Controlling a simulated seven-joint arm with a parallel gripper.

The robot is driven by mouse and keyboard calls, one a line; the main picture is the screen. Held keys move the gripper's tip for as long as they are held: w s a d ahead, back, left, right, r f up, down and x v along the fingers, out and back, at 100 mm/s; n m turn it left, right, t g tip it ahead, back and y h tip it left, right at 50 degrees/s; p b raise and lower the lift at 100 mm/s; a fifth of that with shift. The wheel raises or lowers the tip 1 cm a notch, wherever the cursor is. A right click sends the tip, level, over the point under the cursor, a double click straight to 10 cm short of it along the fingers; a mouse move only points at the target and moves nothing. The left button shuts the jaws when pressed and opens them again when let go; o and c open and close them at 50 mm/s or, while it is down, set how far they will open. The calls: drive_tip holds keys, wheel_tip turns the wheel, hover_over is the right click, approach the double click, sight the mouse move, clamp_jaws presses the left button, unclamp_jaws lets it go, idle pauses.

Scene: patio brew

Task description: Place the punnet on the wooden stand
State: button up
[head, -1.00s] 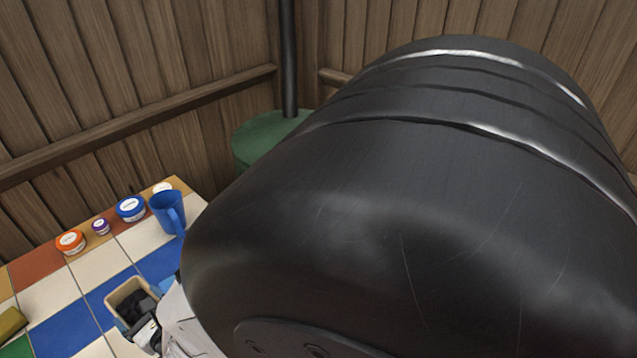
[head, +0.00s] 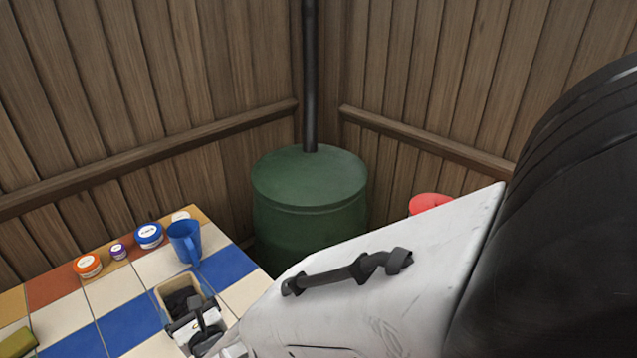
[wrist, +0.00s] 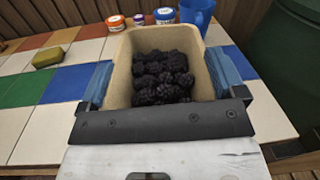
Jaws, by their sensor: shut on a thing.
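The punnet (wrist: 122,72) is a tan, open-topped box filled with dark blackberries. In the wrist view it fills the middle, upright, between the blue fingertips of my gripper (wrist: 163,82). My gripper is shut on its sides. In the head view the punnet (head: 161,292) shows at the lower left, over or near the tiled table's right part, with my gripper (head: 192,325) at its near side. Its underside is hidden, so I cannot tell its height above the tiles. I cannot make out the wooden stand in either view.
A green barrel (head: 310,200) stands in the fence corner. A red object (head: 430,203) is partly hidden behind my arm.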

drive_tip(key=w+d+m+t+h, duration=0.1)
drive_tip(key=w+d+m+h, duration=0.2)
drive_tip(key=d, duration=0.7)
drive_tip(key=d+r+m+t+h, duration=0.15)
drive_tip(key=d+h, duration=0.25)
drive_tip(key=d, duration=0.6)
drive_tip(key=w+d+m+t+h, duration=0.2)
drive_tip(key=d+m+h, duration=0.15)
drive_tip(key=d, duration=0.65)
drive_tip(key=s+d+m+g+h, duration=0.1)
drive_tip(key=s+d+m+h, duration=0.15)
drive_tip(key=d, duration=0.45)
drive_tip(key=s+d+m+h, duration=0.1)
drive_tip(key=s+d+h, duration=0.1)
drive_tip(key=d+h, duration=0.35)
drive_tip(key=s+d+f+m+g+h, duration=0.2)
drive_tip(key=s+d+m+g+h, duration=0.25)
drive_tip(key=s+d, duration=0.8)
wheel_tip(320, 180, down, 11)
drive_tip(key=w+d, duration=0.1)
drive_tip(key=d, duration=0.1)
drive_tip(key=shift+w+m+h, duration=0.25)
drive_tip(key=shift+m+h, duration=0.05)
drive_tip(key=shift+h, duration=0.1)
